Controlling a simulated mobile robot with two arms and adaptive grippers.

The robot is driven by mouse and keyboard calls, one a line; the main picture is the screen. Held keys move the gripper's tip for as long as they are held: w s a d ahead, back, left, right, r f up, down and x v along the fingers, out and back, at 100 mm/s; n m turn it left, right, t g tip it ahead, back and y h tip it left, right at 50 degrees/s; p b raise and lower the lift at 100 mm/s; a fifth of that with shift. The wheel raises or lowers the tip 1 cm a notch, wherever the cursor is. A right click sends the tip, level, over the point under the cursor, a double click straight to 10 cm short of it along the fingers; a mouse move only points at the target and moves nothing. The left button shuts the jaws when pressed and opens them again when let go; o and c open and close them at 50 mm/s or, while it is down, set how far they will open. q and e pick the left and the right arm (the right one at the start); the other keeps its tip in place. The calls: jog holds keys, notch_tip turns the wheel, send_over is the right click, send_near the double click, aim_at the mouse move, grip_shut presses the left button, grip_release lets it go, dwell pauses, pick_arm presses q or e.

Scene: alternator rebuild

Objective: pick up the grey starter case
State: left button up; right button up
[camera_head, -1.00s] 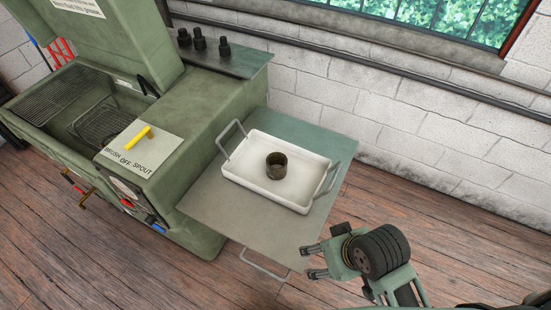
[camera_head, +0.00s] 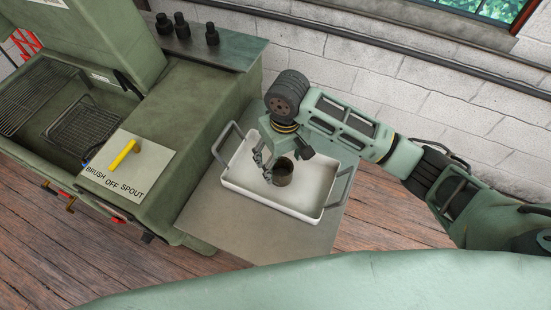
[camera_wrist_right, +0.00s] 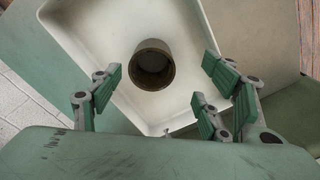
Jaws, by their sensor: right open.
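The starter case is a dark grey-brown open cylinder (camera_head: 284,172) standing upright in a white tray (camera_head: 240,184). In the right wrist view the case (camera_wrist_right: 152,66) shows its open top, just beyond and between my fingers. My right gripper (camera_head: 268,168) is above the tray, beside the case in the head view. In the right wrist view its green-padded fingers (camera_wrist_right: 160,95) are spread and empty, with no finger seen touching the case. My left gripper is not in view.
The tray has raised metal handles (camera_head: 226,140) at both ends and sits on a grey side shelf (camera_head: 225,232). A green washer cabinet with a yellow lever (camera_head: 124,154) stands at the left. Several dark parts (camera_head: 181,26) stand on the back ledge.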

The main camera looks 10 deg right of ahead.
aim_at(283, 168)
jog(key=shift+w+d+f+p, duration=0.15)
jog(key=shift+d+f+p, duration=0.15)
jog(key=shift+f, duration=0.3)
jog(key=shift+w+d+f+p, duration=0.15)
jog(key=shift+f+p, duration=0.2)
jog(key=shift+f, duration=0.25)
jog(key=f, duration=0.1)
jog(key=f+p, duration=0.1)
jog(key=f, duration=0.2)
jog(key=shift+w+f, duration=0.2)
jog(key=shift+w, duration=0.1)
jog(key=shift+f, duration=0.1)
jog(key=c, duration=1)
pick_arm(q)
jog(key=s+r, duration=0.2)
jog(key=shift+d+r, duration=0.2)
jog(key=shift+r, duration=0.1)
pick_arm(e)
grip_shut()
